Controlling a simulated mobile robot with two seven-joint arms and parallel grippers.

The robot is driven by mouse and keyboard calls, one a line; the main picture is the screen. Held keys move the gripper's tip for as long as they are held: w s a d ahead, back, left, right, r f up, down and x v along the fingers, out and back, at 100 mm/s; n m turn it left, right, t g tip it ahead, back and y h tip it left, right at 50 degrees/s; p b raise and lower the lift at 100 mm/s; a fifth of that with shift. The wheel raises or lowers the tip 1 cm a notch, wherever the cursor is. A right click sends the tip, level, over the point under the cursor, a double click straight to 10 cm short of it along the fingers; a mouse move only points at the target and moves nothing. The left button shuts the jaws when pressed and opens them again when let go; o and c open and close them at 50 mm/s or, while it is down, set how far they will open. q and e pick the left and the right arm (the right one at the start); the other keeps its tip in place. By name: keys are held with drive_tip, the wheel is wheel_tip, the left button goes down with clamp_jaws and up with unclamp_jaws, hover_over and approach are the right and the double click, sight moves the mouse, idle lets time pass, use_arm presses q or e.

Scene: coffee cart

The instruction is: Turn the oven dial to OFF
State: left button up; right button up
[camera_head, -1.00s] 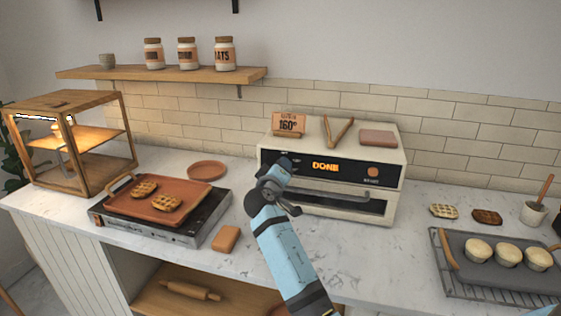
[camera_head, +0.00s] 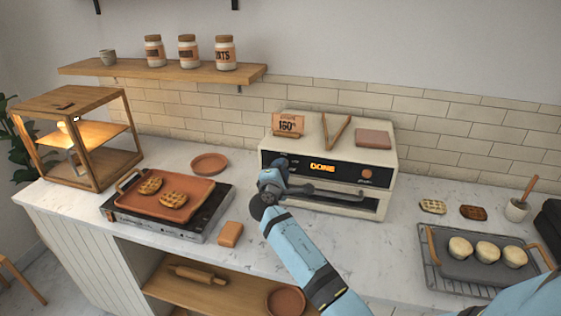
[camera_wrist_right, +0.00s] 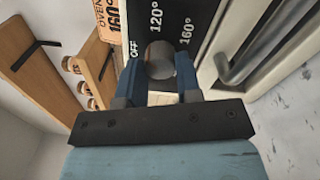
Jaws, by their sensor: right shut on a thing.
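The white oven (camera_head: 385,200) stands on the counter with a dark front panel reading DONE. Its grey round dial (camera_wrist_right: 160,60) shows in the right wrist view, between my right gripper's fingers (camera_wrist_right: 160,75). OFF, 120° and 160° are printed on the panel beside it. I cannot make out a pointer mark on the dial. In the head view my right gripper (camera_head: 274,175) is at the left end of the oven front and hides the dial. It is shut on the dial. My left gripper is not in view.
The oven door handle (camera_wrist_right: 245,50) is close beside the right gripper. A griddle with waffles (camera_head: 205,190) is left, a muffin tray (camera_head: 442,255) right.

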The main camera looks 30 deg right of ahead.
drive_tip(key=shift+r+n+p, duration=0.15)
drive_tip(key=shift+n+p, duration=1.65)
drive_tip(key=shift+n, duration=0.15)
drive_tip(key=shift+r+n+p, duration=0.1)
drive_tip(key=shift+n+p, duration=1.7)
drive_tip(key=shift+n, duration=0.15)
drive_tip(key=o, duration=0.9)
drive_tip(key=shift+f, duration=0.15)
